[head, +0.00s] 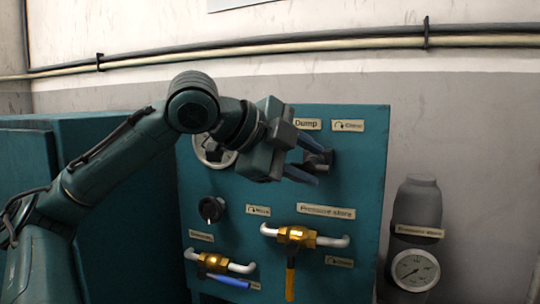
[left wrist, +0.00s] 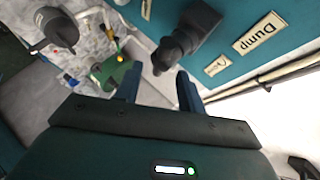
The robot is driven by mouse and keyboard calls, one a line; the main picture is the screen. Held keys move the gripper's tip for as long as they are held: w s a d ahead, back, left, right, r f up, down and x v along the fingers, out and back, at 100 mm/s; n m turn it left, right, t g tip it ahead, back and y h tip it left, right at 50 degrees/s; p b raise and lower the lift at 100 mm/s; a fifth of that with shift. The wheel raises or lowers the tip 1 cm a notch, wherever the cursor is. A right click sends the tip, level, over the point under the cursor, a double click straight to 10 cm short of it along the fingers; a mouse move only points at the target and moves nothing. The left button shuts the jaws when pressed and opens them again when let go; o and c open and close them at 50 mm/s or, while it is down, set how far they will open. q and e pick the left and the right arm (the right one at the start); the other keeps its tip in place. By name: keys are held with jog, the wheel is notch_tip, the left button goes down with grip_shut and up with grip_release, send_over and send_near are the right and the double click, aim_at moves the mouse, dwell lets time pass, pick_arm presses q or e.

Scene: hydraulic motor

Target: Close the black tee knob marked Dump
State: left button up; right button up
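The black tee knob (head: 319,158) sticks out of the teal panel (head: 360,180), just below the Dump label (head: 306,124). My left gripper (head: 314,163) is in front of the knob and hides part of it. Its two blue fingers are apart with nothing held between them. In the left wrist view the knob (left wrist: 188,36) lies just beyond the open fingertips (left wrist: 158,74), beside the Dump label (left wrist: 260,33). I cannot tell whether a finger touches it. My right gripper is not in view.
Below on the panel are a black round knob (head: 211,209), a brass valve with an orange handle (head: 297,236) and one with a blue handle (head: 213,262). A wheel (head: 213,150) sits behind my left arm. A gauge (head: 415,270) stands to the right.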

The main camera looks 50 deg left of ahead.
pick_arm(q)
jog(key=b+v, duration=0.1)
jog(key=v, duration=0.8)
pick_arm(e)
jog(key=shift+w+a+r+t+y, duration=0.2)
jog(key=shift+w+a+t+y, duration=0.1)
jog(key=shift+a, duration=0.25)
pick_arm(q)
jog(key=shift+s+a, duration=0.1)
jog(key=shift+s, duration=0.05)
